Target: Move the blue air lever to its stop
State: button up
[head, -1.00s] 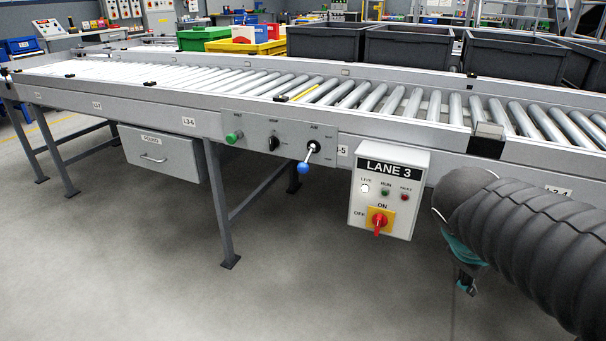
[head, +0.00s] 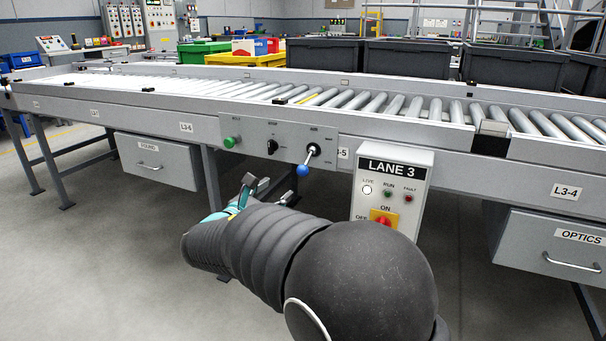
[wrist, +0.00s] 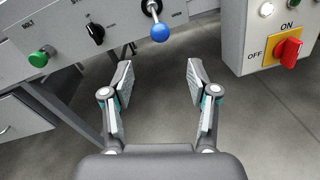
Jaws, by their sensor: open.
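The blue air lever (head: 302,170) has a blue ball knob on a short metal stem and sits on the grey control panel (head: 255,142) on the conveyor's front side. Its stem slants down and slightly left from a black pivot. In the wrist view the blue knob (wrist: 160,32) is ahead, beyond the fingertips. My gripper (head: 258,187) is open and empty, below the panel and left of the lever. In the wrist view its two fingers (wrist: 158,82) stand wide apart with bare floor between them. Nothing touches the lever.
A green button (head: 229,142) and black knob (head: 272,146) sit left of the lever. The LANE 3 box (head: 392,185), with a red switch on yellow (wrist: 289,50), hangs at right. Drawers hang below the conveyor (head: 155,160). Grey bins (head: 410,65) stand behind.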

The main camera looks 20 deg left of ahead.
aim_at(300, 172)
jog(key=w, duration=0.4)
jog(key=w+d, duration=0.1)
jog(key=w, duration=0.4)
jog(key=w+d, duration=0.1)
jog(key=w, duration=0.3)
jog(key=shift+w+d, duration=0.15)
jog(key=shift+w, duration=0.05)
grip_shut()
